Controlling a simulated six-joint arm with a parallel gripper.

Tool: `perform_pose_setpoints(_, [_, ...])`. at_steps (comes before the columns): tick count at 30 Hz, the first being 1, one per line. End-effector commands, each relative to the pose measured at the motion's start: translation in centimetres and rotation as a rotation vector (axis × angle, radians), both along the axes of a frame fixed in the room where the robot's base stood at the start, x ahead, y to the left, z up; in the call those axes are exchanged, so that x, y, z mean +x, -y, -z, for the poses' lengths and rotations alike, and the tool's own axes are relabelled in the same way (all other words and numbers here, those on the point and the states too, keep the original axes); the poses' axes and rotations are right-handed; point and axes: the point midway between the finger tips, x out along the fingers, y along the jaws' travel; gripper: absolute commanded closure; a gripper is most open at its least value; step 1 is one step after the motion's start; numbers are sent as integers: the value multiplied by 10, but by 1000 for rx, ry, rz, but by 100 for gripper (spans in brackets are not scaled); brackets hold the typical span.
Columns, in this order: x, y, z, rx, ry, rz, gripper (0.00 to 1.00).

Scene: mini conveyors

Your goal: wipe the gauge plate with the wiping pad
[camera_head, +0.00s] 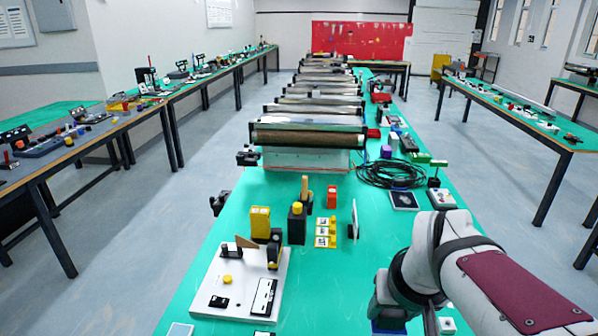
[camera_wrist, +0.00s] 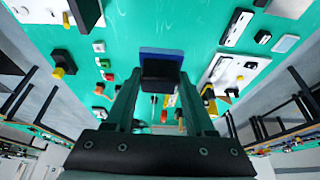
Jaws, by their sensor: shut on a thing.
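My gripper (camera_wrist: 158,92) is shut on the wiping pad (camera_wrist: 160,55), a blue slab with a black block behind it, held between the fingertips in the wrist view. In the head view my arm reaches in from the lower right, and a sliver of blue shows under the wrist at the bottom edge. I cannot tell for sure which thing is the gauge plate. A dark flat plate with a pale border (camera_head: 404,200) lies beyond my arm, apart from the pad. Whether the pad touches the bench is not clear.
The green bench (camera_head: 335,285) is clear left of my arm. A white board with fixtures (camera_head: 240,285) lies at the left. Yellow and black blocks (camera_head: 297,225) and a thin upright white panel (camera_head: 354,217) stand mid-bench. A black cable coil (camera_head: 390,174) and roller conveyors (camera_head: 308,137) are farther back.

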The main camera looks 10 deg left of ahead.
Motion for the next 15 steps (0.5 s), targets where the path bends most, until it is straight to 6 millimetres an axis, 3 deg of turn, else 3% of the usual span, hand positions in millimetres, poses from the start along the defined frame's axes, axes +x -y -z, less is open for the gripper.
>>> perform_pose_setpoints(5, [2,-3,1,-1,0,-7,90])
perform_pose_setpoints(8, [9,-18,8,-2,-3,-48,90])
perform_pose_setpoints(11, [23,-51,23,-7,-6,-127,90])
perform_pose_setpoints(15, [37,-115,53,-12,-7,-270,90])
